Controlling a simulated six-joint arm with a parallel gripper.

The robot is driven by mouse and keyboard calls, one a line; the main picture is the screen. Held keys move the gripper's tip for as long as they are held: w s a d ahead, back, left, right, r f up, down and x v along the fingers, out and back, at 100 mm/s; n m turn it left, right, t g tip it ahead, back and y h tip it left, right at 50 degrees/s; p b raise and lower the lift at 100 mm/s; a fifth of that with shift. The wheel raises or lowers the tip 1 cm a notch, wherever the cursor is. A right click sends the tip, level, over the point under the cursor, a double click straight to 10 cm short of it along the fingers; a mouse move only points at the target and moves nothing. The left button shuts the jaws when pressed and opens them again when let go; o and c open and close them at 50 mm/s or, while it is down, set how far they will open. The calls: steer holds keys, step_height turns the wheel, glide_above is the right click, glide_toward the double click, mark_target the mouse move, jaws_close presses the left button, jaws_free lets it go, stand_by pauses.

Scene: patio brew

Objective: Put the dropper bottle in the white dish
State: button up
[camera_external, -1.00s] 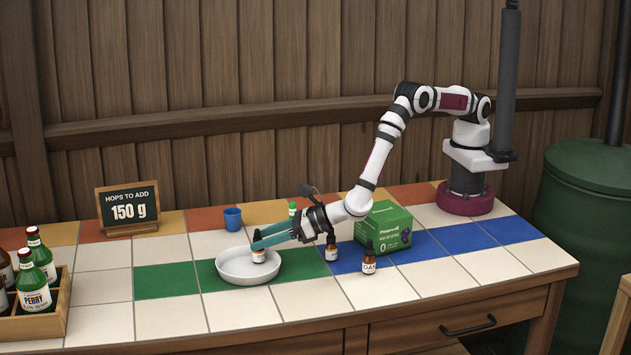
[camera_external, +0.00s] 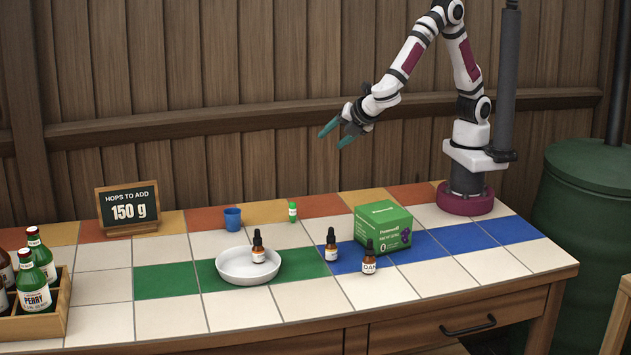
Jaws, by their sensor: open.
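A brown dropper bottle (camera_external: 258,250) with a black top and white label stands upright in the white dish (camera_external: 232,277). Two similar dropper bottles stand on the tiles to the right: one (camera_external: 331,247) on the blue tiles left of the green box, and one (camera_external: 369,262) nearer the front edge. My gripper (camera_external: 334,136) is open and empty, raised high above the table near the back fence, well apart from every bottle.
A green box (camera_external: 383,228) stands behind the bottles. A small green-capped bottle (camera_external: 292,211), a blue cup (camera_external: 232,219) and a chalkboard sign (camera_external: 129,210) stand at the back. A wooden crate (camera_external: 40,325) of bottles is at the left. The front tiles are clear.

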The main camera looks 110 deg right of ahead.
steer(key=s+d+r+m+g+y, duration=0.2)
steer(key=s+d+m+g+y, duration=0.15)
steer(key=s+m, duration=0.65)
steer(key=s+a+m+y, duration=0.3)
steer(key=s+a+m, duration=0.1)
steer(key=s, duration=0.4)
steer(key=s+a+m+y, duration=0.4)
steer(key=s+a+m, duration=0.1)
steer(key=s, duration=0.3)
steer(key=shift+a+m+g, duration=0.3)
steer(key=shift+g, duration=0.05)
